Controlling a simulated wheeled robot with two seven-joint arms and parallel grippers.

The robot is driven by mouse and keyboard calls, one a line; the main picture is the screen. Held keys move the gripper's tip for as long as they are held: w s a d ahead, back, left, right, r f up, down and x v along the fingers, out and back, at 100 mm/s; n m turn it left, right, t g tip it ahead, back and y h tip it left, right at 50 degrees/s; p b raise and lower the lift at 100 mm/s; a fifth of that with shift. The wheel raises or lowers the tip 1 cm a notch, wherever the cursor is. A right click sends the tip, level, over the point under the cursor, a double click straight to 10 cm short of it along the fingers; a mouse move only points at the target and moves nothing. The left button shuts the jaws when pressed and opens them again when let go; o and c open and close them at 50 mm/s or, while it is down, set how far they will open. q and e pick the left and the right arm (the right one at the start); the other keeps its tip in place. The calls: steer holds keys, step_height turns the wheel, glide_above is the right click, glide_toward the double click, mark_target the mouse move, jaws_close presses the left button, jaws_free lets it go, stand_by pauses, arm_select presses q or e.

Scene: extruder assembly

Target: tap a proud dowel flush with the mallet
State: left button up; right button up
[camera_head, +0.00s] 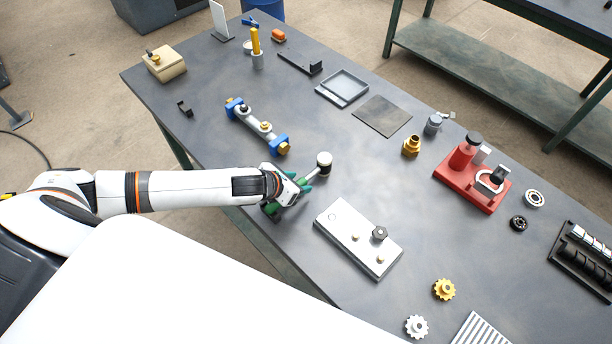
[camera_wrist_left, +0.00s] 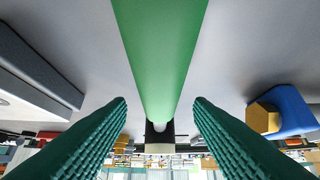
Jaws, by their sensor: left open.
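The mallet lies on the table with its black and white head (camera_head: 324,163) at the upper right of my left gripper (camera_head: 297,188). In the left wrist view its green handle (camera_wrist_left: 160,45) runs between the two ribbed fingers of my left gripper (camera_wrist_left: 160,110). The fingers are open, with a gap on each side of the handle. A light metal plate (camera_head: 343,230) lies to the lower right of the gripper. I cannot tell how far each dowel stands up. My right gripper is not in view.
A blue-ended metal link (camera_head: 258,126) lies above the gripper. A brass fitting (camera_head: 411,146) and a red press (camera_head: 463,182) stand to the right. Gears (camera_head: 444,289) lie near the front edge. The table is clear between mallet and plate.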

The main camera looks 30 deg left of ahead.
arm_select(q)
steer(key=shift+x, duration=1.1)
jaws_close()
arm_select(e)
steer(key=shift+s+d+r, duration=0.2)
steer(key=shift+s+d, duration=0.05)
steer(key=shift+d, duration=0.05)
